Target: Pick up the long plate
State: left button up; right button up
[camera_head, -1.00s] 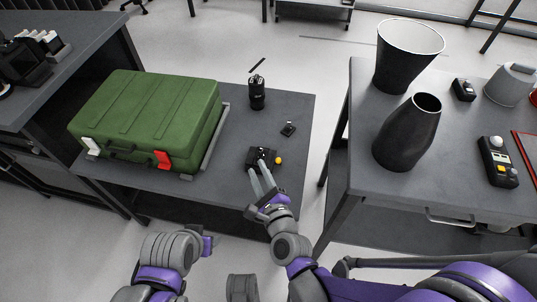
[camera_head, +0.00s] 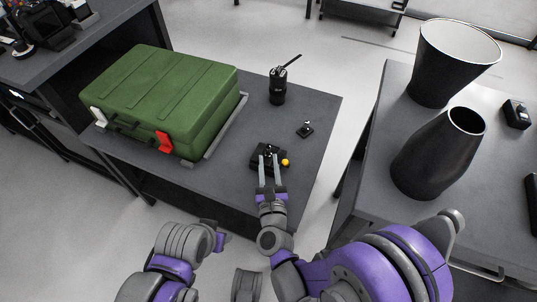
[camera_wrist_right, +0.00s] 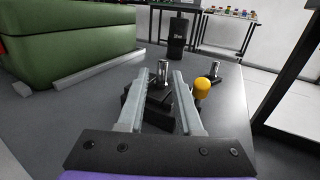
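No thing is clearly identifiable as the long plate. A long grey strip (camera_head: 226,128) lies along the right side of the green case and also shows in the right wrist view (camera_wrist_right: 99,70). A small black device (camera_head: 266,158) with a metal post and a yellow knob (camera_head: 285,162) sits near the table's front right. My right gripper (camera_head: 269,158) is open, its two long grey fingers reaching over this device. In the right wrist view the device's dark parts (camera_wrist_right: 158,103) show between the fingers. My left gripper (camera_head: 219,238) is low in front of the table, its fingers unclear.
A green case (camera_head: 165,95) fills the left of the low grey table (camera_head: 318,120). A black cylinder (camera_head: 278,92) and a small black part (camera_head: 305,129) stand farther back. Two dark vases (camera_head: 437,160) (camera_head: 445,65) stand on the right table.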

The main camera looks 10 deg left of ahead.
aim_at(268, 151)
jog(key=x, duration=0.5)
jog(key=shift+w+d+r+b, duration=0.15)
jog(key=shift+w+b, duration=0.05)
jog(key=shift+b, duration=0.2)
grip_shut()
